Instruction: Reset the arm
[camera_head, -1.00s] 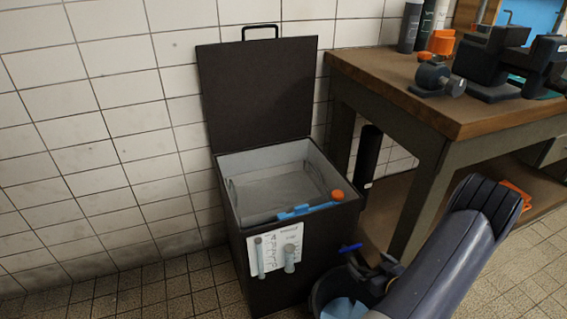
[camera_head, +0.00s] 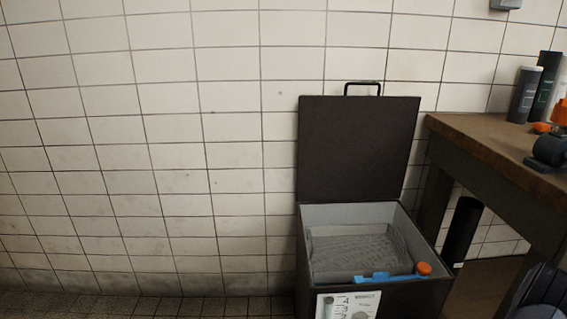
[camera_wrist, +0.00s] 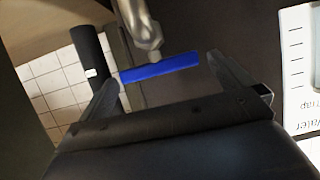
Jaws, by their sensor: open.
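My gripper (camera_wrist: 162,72) shows in the wrist view with its two fingers spread apart and nothing held between them. A blue bar-like handle (camera_wrist: 160,68) appears beyond the fingers, across the gap between them. It is by a grey metal part (camera_wrist: 140,25), and I cannot tell whether a finger touches it. In the head view, only a dark piece of my arm shows at the bottom right corner; the gripper is out of that view.
A wooden workbench (camera_head: 480,140) with dark bottles (camera_head: 525,95) is at right. A black cylinder (camera_head: 462,230) stands beneath it.

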